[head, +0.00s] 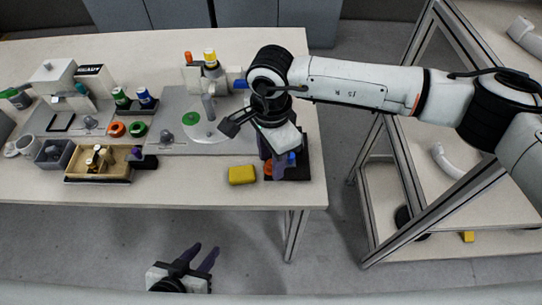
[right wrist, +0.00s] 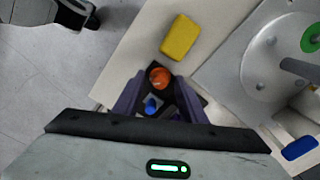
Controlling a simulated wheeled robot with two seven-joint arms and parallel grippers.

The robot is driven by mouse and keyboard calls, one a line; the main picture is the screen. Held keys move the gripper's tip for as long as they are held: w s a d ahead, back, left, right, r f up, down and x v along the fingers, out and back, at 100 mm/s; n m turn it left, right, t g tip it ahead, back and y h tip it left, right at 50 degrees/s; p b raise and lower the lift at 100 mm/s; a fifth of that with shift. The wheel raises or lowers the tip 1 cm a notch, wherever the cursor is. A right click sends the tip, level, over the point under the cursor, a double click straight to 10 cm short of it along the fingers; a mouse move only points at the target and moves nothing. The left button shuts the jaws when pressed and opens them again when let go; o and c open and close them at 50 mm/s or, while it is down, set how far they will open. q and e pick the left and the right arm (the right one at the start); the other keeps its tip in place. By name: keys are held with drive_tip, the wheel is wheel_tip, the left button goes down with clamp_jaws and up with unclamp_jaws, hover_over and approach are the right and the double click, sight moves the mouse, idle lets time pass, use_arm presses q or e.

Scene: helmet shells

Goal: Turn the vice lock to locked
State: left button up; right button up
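A small dark fixture plate (head: 299,172) sits at the table's front right corner, with an orange round part and a blue part on it. I cannot tell for sure which part is the vice lock. In the right wrist view the orange part (right wrist: 160,77) and the blue part (right wrist: 152,106) show between my fingers. My right gripper (head: 272,168) points down over this fixture; its purple fingers (right wrist: 160,98) are apart, and contact cannot be made out. In the head view the gripper partly hides the fixture. My left gripper (head: 200,255) is open and empty, in front of the table over the floor.
A yellow block (head: 242,175) lies just left of the fixture, also in the right wrist view (right wrist: 181,37). A grey plate with a round disc (head: 208,128) lies behind it. A wooden tray (head: 88,175) and several coloured parts stand left. A metal-framed rack (head: 400,190) stands right.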

clamp_jaws()
